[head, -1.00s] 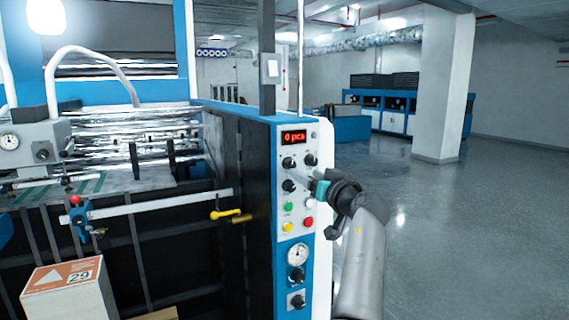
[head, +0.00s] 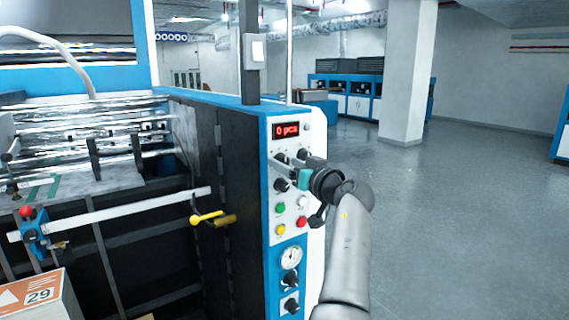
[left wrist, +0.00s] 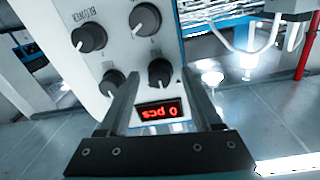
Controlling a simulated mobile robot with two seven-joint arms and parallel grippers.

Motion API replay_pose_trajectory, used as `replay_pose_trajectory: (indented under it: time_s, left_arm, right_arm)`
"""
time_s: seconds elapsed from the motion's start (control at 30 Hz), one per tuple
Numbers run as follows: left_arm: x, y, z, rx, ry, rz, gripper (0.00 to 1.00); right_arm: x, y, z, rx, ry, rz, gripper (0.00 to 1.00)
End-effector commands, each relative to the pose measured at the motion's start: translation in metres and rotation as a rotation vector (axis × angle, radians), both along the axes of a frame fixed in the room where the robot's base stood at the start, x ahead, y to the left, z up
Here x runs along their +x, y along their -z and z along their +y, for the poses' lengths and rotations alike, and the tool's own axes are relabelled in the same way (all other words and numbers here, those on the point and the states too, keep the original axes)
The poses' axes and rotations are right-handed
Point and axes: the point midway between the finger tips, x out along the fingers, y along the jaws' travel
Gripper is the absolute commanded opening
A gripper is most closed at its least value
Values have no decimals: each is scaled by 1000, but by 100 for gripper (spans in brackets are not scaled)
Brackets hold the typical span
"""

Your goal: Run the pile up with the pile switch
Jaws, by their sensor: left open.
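The control panel (head: 287,215) stands on the machine's near end, with a red display (head: 287,130) reading 0 pcs above black knobs. The display also shows upside down in the left wrist view (left wrist: 159,112). I cannot read which knob is the pile switch. My left gripper (head: 293,160) is at the upper knobs and partly hides them. In the left wrist view its open fingers (left wrist: 160,80) point at the panel, with the knob nearest the display (left wrist: 160,72) between their tips. I cannot tell whether they touch it. My right gripper is out of view.
Green (head: 280,208), yellow (head: 281,230) and red (head: 301,222) buttons and a gauge (head: 291,257) sit lower on the panel. A yellow handle (head: 207,217) projects left of it. A box marked 29 (head: 38,296) is at the lower left. The floor to the right is clear.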

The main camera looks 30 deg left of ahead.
Motion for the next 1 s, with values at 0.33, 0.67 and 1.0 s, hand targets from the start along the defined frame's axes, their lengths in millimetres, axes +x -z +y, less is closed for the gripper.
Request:
replay_pose_trajectory:
  time_s: [0.33, 0.67, 1.0]
  left_arm:
    - [0, 0, 0, 0, 0, 0, 45]
    - [0, 0, 0, 0, 0, 0, 8]
    - [0, 0, 0, 2, 0, 1, 0]
  right_arm:
    - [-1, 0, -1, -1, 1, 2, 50]
    - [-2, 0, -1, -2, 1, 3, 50]
    - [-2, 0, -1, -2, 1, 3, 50]
